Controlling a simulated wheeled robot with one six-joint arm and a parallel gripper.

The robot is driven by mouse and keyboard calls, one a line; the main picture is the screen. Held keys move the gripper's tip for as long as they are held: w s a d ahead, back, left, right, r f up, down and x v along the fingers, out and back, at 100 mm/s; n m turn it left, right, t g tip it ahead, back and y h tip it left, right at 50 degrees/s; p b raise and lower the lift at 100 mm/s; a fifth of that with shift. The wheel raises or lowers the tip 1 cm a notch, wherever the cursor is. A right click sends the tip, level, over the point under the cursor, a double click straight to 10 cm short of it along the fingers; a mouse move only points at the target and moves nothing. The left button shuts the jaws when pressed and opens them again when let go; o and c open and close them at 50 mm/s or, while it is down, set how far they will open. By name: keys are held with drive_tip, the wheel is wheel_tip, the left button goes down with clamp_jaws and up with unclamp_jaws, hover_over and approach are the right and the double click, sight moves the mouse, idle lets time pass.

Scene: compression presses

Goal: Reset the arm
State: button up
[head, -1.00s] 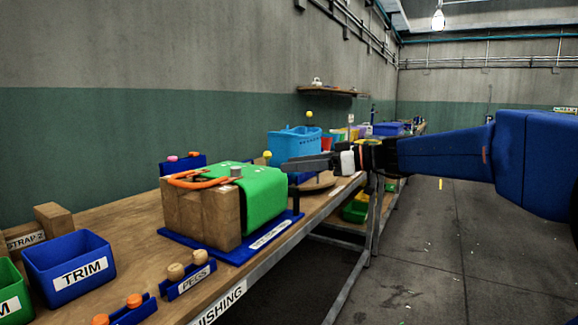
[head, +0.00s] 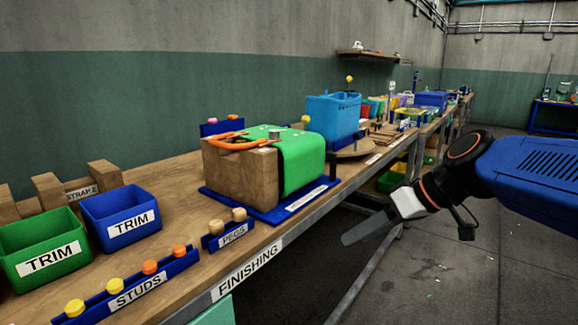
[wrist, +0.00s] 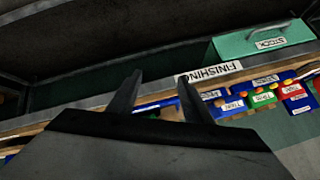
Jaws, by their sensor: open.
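My gripper (head: 352,234) hangs off the front edge of the workbench in the head view, to the right of the wooden block with the green cover, apart from everything and empty. My blue arm comes in from the right. In the wrist view my gripper (wrist: 152,97) shows two dark fingers spread apart with nothing between them. The bench front edge and its FINISHING label (wrist: 208,72) lie beyond the fingers.
The wooden block (head: 240,175) with a green cover (head: 302,162) and orange strap sits on a blue base on the workbench (head: 175,175). Blue (head: 122,218) and green (head: 45,246) TRIM bins, a STUDS rack (head: 128,287) and a PEGS rack (head: 229,232) stand left.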

drive_tip(key=s+d+f+m+h, duration=0.6)
drive_tip(key=s+d+f+h, duration=0.1)
drive_tip(key=s+d+f, duration=0.6)
drive_tip(key=shift+s+f+m+t+h, duration=0.3)
drive_tip(key=shift+s+f, duration=0.15)
drive_tip(key=shift+s, duration=0.25)
